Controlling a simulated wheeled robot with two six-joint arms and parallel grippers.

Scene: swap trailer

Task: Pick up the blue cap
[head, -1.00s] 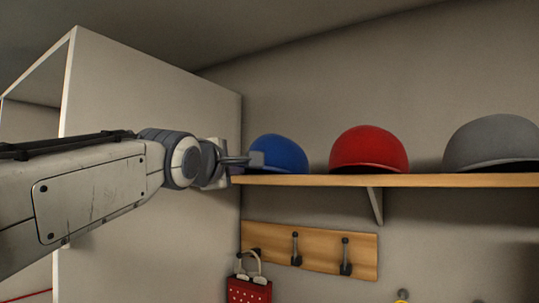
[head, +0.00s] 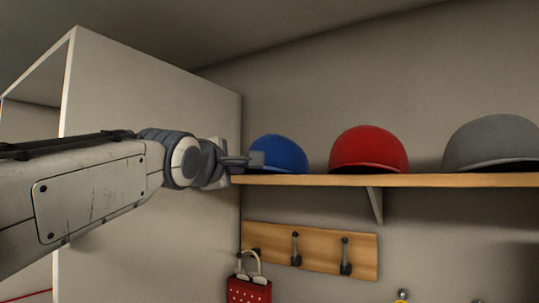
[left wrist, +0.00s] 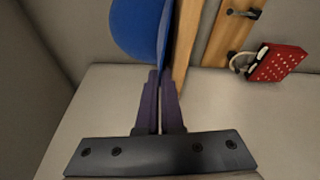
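The blue cap (head: 283,154) sits on the left end of the wooden shelf (head: 420,180), with its brim low. In the left wrist view the blue cap (left wrist: 137,28) is at the top, its brim edge running down to my fingertips. My left gripper (head: 256,160) reaches in from the left at the cap's left side. In the left wrist view the fingers of my left gripper (left wrist: 159,76) are close together, shut on the brim of the cap. The cap still looks to be at shelf height. My right gripper is not in view.
A red cap (head: 368,149) and a grey cap (head: 494,144) stand farther right on the shelf. A white panel (head: 150,90) rises at left behind my arm. Below, a hook board (head: 320,252) carries a red bag (head: 249,290). Space above the caps is clear.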

